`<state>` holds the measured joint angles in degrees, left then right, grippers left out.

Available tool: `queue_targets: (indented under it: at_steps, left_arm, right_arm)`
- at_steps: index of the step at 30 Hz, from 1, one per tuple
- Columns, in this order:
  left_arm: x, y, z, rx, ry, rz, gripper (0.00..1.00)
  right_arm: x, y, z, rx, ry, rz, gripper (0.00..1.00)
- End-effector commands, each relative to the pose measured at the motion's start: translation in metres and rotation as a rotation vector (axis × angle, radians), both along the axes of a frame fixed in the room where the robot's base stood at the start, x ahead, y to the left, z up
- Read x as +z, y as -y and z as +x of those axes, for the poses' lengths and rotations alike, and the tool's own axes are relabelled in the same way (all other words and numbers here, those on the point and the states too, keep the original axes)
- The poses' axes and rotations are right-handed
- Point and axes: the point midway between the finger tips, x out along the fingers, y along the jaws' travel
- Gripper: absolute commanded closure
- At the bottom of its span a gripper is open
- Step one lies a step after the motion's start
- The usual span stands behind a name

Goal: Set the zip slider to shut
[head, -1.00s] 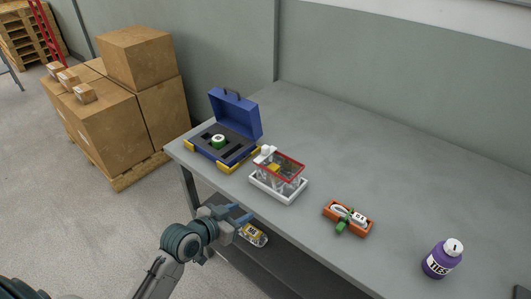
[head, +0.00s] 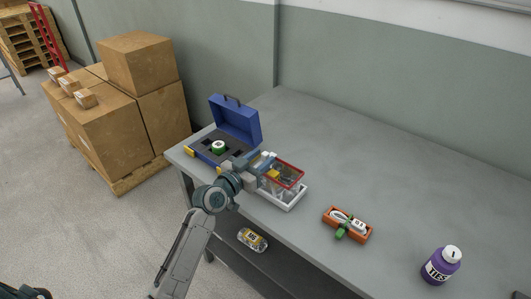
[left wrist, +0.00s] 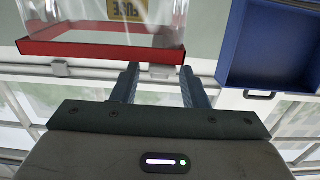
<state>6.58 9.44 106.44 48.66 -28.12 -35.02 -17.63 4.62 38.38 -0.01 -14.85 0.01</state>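The clear bag with a red zip rim (head: 290,172) stands in a white tray (head: 292,207) on the bench. In the left wrist view its red rim (left wrist: 100,50) crosses the upper left, with a yellow fuse label inside. A small pale block (left wrist: 158,72), which looks like the zip slider, shows at the rim's right end, between my fingertips in the picture. My left gripper (head: 264,162) is at the bag's left end. Its two fingers (left wrist: 158,85) are apart; I cannot tell whether they touch the block.
An open blue case (head: 236,118) stands close behind and left of my left gripper. An orange tray (head: 347,226) and a purple ties bottle (head: 440,265) stand to the right. A yellow-labelled jar (head: 252,240) lies on the lower shelf. The bench's back right is clear.

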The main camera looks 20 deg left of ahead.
Motion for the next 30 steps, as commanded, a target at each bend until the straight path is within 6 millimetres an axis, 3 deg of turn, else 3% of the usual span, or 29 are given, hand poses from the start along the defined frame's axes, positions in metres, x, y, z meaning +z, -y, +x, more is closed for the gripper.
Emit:
queue_targets:
  at_steps: [6, 16, 22, 30]
  left_arm:
    - [0.000, 0.008, 0.021, 0.000, -0.001, -0.001, 0.60]
    - [-0.001, 0.009, 0.024, 0.000, -0.001, 0.000, 0.60]
    - [-0.001, 0.009, 0.024, 0.000, -0.001, 0.000, 0.99]
    - [-0.001, 0.014, 0.022, -0.001, -0.002, -0.002, 1.00]
  right_arm:
    - [0.004, -0.001, -0.003, -0.001, -0.004, 0.001, 0.64]
    - [0.004, -0.001, -0.001, -0.001, 0.001, 0.001, 0.64]
    - [0.004, -0.001, 0.000, -0.001, 0.003, 0.001, 0.64]
    - [0.004, -0.001, 0.001, 0.000, 0.004, 0.001, 0.64]
